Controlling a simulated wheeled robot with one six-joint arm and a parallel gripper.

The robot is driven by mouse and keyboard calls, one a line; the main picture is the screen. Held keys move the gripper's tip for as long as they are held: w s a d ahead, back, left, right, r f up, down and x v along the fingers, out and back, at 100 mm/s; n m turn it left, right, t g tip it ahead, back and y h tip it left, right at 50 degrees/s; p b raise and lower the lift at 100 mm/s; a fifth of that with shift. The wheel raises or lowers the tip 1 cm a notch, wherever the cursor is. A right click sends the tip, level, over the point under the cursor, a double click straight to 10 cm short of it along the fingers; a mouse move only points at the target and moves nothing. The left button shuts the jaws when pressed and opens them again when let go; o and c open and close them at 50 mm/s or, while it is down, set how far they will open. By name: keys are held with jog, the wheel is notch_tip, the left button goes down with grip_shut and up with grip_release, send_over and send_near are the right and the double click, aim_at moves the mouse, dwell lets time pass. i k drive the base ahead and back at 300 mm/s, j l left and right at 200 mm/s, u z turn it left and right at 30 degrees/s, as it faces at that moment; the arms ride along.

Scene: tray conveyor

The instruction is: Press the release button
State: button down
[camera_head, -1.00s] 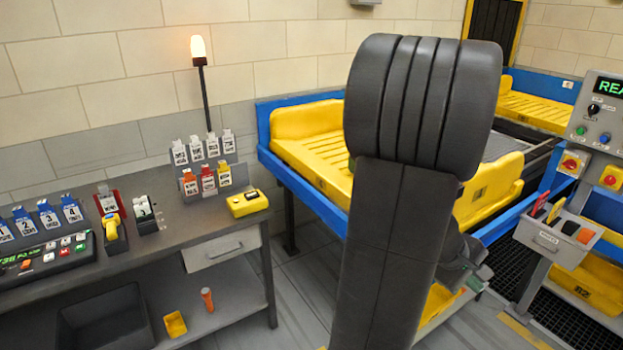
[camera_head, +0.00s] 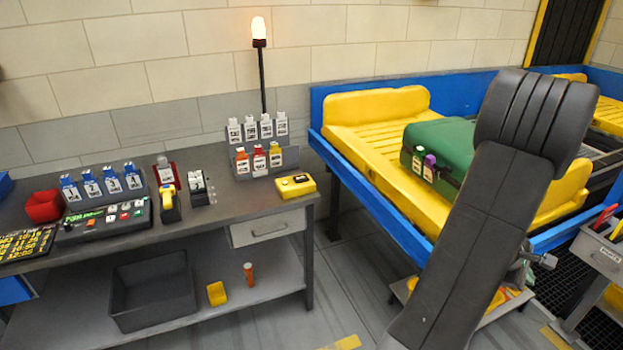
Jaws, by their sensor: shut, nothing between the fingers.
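No button in view is readably labelled as the release button. A dark console (camera_head: 104,221) on the bench at left has a green display and several small white, red and green buttons. A yellow box (camera_head: 296,187) with a dark top panel sits at the bench's right end. My gripper (camera_head: 540,260) shows only in part, low behind my arm at right, over the conveyor's near side. It looks shut and empty, far from the console and the yellow box. Its fingertips are small and partly hidden.
A green suitcase (camera_head: 440,157) with tags lies on a yellow tray (camera_head: 375,105) on the blue-framed conveyor. A lit lamp (camera_head: 259,29) stands behind. Floor between bench and conveyor is clear.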

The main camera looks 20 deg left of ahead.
aim_at(302, 178)
jog(key=i+j, duration=0.45)
jog(key=i, duration=0.2)
jog(key=i+j, duration=0.5)
jog(key=i+u, duration=0.1)
jog(key=u, duration=1.75)
